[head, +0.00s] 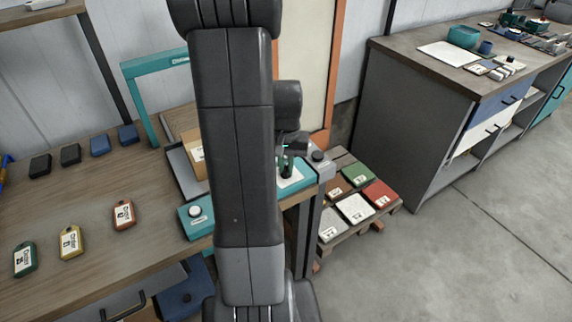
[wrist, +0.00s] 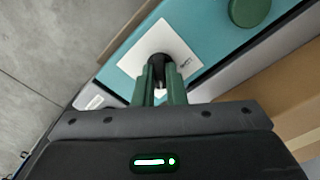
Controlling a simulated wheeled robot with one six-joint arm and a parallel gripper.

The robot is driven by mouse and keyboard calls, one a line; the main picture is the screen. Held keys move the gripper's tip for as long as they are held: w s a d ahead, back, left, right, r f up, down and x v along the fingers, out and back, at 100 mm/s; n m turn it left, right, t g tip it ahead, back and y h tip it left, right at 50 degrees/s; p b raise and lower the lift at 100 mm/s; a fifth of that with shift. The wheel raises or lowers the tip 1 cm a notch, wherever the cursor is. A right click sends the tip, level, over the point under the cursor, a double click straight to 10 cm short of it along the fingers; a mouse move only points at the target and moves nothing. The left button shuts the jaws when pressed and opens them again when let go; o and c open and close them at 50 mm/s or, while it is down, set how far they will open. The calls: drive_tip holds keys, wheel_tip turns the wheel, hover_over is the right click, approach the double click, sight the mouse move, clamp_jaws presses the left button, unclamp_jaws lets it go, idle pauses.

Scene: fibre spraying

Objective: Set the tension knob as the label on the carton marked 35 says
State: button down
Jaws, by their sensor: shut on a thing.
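My gripper (wrist: 160,90) is shut on a dark knob (wrist: 160,62), one green finger on each side. It also shows in the head view (head: 287,163), partly behind my arm. The knob stands on a white square dial plate (wrist: 138,55) fixed to a teal panel (wrist: 205,35). The knob's pointer is hidden, and the marks on the plate are too small to read. A brown carton (head: 187,138) with a white label (head: 197,154) stands left of my arm, which hides part of it. I cannot read its number or label.
A green round knob (wrist: 250,10) sits farther along the panel. A teal box with a white button (head: 195,211) is at the bench edge. Several coloured tags (head: 69,243) lie on the bench (head: 100,190). A pallet (head: 345,160) with coloured blocks stands right; the floor beyond is clear.

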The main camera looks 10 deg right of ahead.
sight(286, 168)
drive_tip(key=shift+m, duration=0.5)
drive_tip(key=c, duration=1.5)
unclamp_jaws()
wheel_tip(286, 168, up, 14)
drive_tip(key=shift+f, duration=0.1)
wheel_tip(286, 168, down, 14)
drive_tip(key=shift+r, duration=0.1)
